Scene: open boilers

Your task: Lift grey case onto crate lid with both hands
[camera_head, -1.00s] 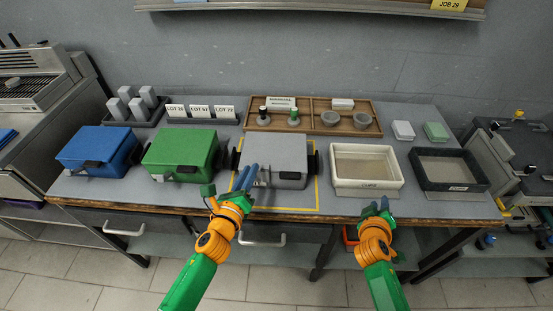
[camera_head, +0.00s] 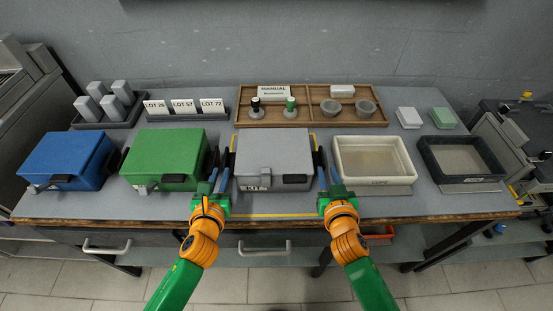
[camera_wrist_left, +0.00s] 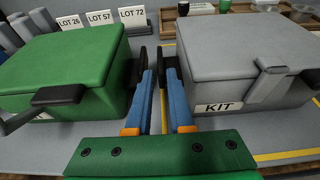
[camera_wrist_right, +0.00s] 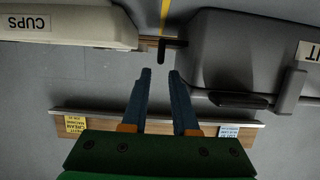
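The grey case (camera_head: 273,152) stands shut on the table with a KIT label and a front latch; it also shows in the left wrist view (camera_wrist_left: 235,50) and in the right wrist view (camera_wrist_right: 230,45). My left gripper (camera_head: 218,172) is open and empty in the gap between the green case (camera_head: 165,155) and the grey case. My right gripper (camera_head: 328,172) is open and empty between the grey case and the cream tray. In the right wrist view, a dark side handle (camera_wrist_right: 162,50) lies just ahead of the open fingertips (camera_wrist_right: 159,75). I cannot tell which thing is the crate lid.
The blue case (camera_head: 66,160) stands at far left. The cream CUPS tray (camera_head: 374,183) and a dark tray (camera_head: 505,178) stand to the right. A wooden organiser (camera_head: 310,122) is behind. The gaps beside the grey case are narrow.

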